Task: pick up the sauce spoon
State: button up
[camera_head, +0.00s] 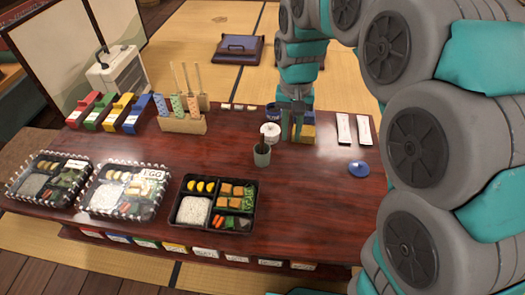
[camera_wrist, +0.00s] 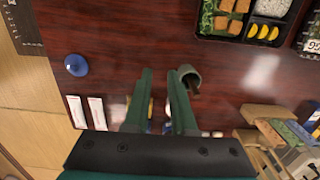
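I cannot clearly make out the sauce spoon in either view. A grey-green cup (camera_head: 262,155) stands near the middle of the dark table, and something dark shows in its mouth. The cup also shows in the wrist view (camera_wrist: 187,72), just right of the fingertips. A white lidded pot (camera_head: 270,131) stands behind the cup, with a blue-and-white pot (camera_head: 272,111) behind it. My gripper (camera_head: 292,136) points down over the table, right of the white pot. In the wrist view my gripper (camera_wrist: 160,74) is open, with bare table between its two fingers.
A yellow block (camera_head: 307,133) is beside my gripper, partly hidden. Two white packets (camera_head: 343,128) and a blue round lid-like piece (camera_head: 358,168) lie to the right. A bento box (camera_head: 216,205) is at the front. Colored boxes (camera_head: 138,114) and a wooden holder (camera_head: 183,123) stand left.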

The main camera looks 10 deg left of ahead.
jog(key=b, duration=0.1)
send_over(262, 143)
notch_tip(262, 143, down, 4)
jog(key=f, duration=0.8)
jog(key=shift+w+f+b, duration=0.2)
jog(key=shift+w+b, duration=0.1)
jog(key=shift+w, duration=0.05)
grip_shut()
